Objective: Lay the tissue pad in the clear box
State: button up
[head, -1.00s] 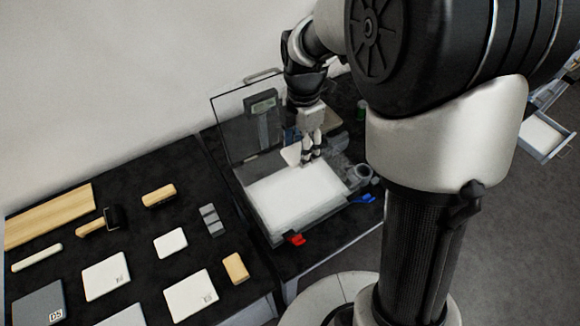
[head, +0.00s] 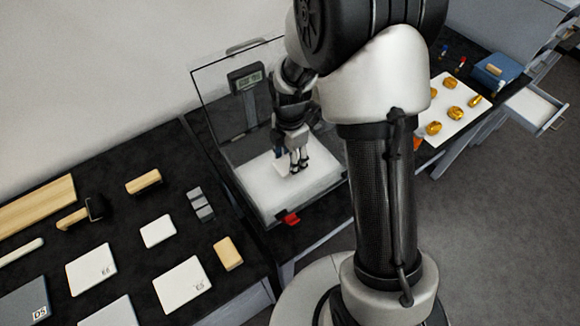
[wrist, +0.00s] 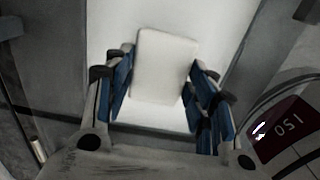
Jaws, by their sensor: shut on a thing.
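The tissue pad (wrist: 165,65) is a white rounded rectangle between my blue-lined fingers in the wrist view. In the head view, only a small white part of it (head: 280,168) shows beside the fingers. My gripper (head: 298,167) is shut on the pad and points down inside the clear box's outline. The clear box (head: 318,193) has see-through walls, a raised clear lid at the back and a white bed inside. The white bed (wrist: 108,20) fills much of the wrist view behind the pad. I cannot tell whether the pad touches the bed.
A grey display unit (head: 245,80) stands behind the box. A red piece (head: 291,219) is at its front edge. The left table holds a white block (head: 158,231), white cards (head: 183,286) and wooden blocks (head: 143,181). A white tray (head: 466,112) with amber pieces lies at right.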

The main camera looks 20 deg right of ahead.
jog(key=shift+f+b, duration=0.55)
jog(key=shift+f, duration=1.35)
jog(key=shift+f, duration=0.1)
jog(key=o, duration=0.7)
jog(key=shift+o, duration=0.2)
jog(key=s+r+m+t+p, duration=0.1)
jog(key=s+r+m+p, duration=0.1)
jog(key=r, duration=0.8)
jog(key=s+r+m+p, duration=0.1)
jog(key=r+m+p, duration=0.15)
jog(key=r, duration=0.75)
jog(key=s+r+m+t, duration=0.1)
jog(key=s+r+m, duration=0.4)
jog(key=s+m, duration=0.3)
jog(key=s+r+m+t, duration=0.2)
jog(key=s+r+m, duration=0.3)
jog(key=s+m, duration=0.4)
jog(key=shift+s+r+t, duration=0.3)
jog(key=shift+s+r, duration=0.05)
jog(key=shift+s, duration=0.4)
